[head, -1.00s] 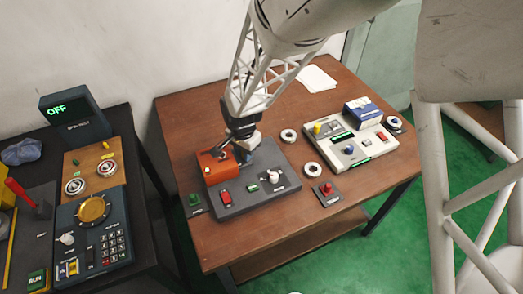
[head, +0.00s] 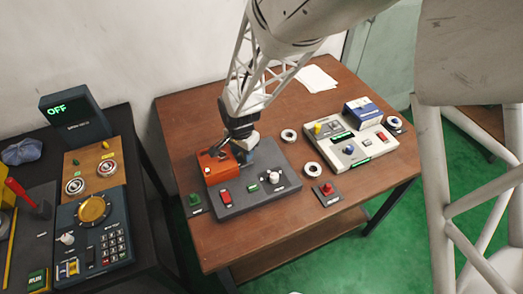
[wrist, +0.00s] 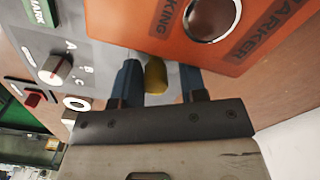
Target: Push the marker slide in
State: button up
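The orange marker unit (head: 216,167) stands on the left of a grey panel on the brown table. In the wrist view its orange top (wrist: 250,50) shows a round metal-rimmed hole and the word MARKER. A dark yellow knob (wrist: 155,76) sits just beside the orange top. My gripper (wrist: 162,82) has its two blue fingers apart, one on each side of the knob. The left finger is close to the knob, and a gap shows on the right. I cannot tell whether either finger touches it. In the head view my gripper (head: 243,155) hides the knob.
The grey panel also carries a red switch (head: 225,198), a green MARK button (wrist: 40,12) and a white rotary knob (head: 275,177). White rings (head: 312,170) lie to the right, near a pale control box (head: 350,145). A red button (head: 327,190) is at the table's front.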

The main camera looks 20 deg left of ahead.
jog(key=shift+d, duration=0.1)
dwell(0.3)
jog(key=shift+r, duration=3.4)
